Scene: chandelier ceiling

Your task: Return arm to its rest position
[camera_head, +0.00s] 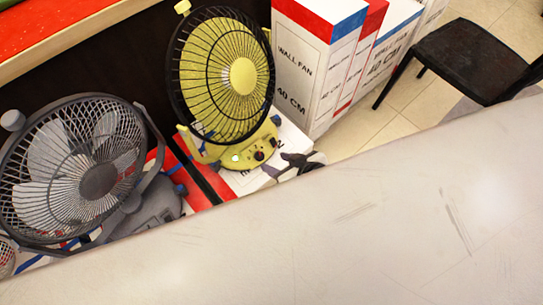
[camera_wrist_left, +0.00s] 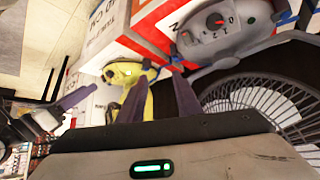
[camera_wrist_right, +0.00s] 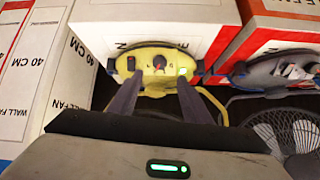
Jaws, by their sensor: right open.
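My right gripper (camera_head: 281,164) shows dark fingers beside the base of the yellow fan (camera_head: 222,75), mostly hidden by a large pale surface in front. In the right wrist view my right gripper (camera_wrist_right: 158,78) is open and empty, its fingers apart in front of the yellow fan's base (camera_wrist_right: 160,65) with its knob. I cannot tell whether they touch it. My left gripper is not seen in the head view. In the left wrist view my left gripper (camera_wrist_left: 134,82) has its fingers spread, with nothing held between them; the yellow fan (camera_wrist_left: 130,75) shows beyond.
A grey fan (camera_head: 80,175) stands left of the yellow one on boxes. Tall wall fan boxes (camera_head: 305,60) stand behind, right of the yellow fan. A black chair (camera_head: 470,60) is at the far right. Tiled floor (camera_head: 400,105) shows between boxes and chair.

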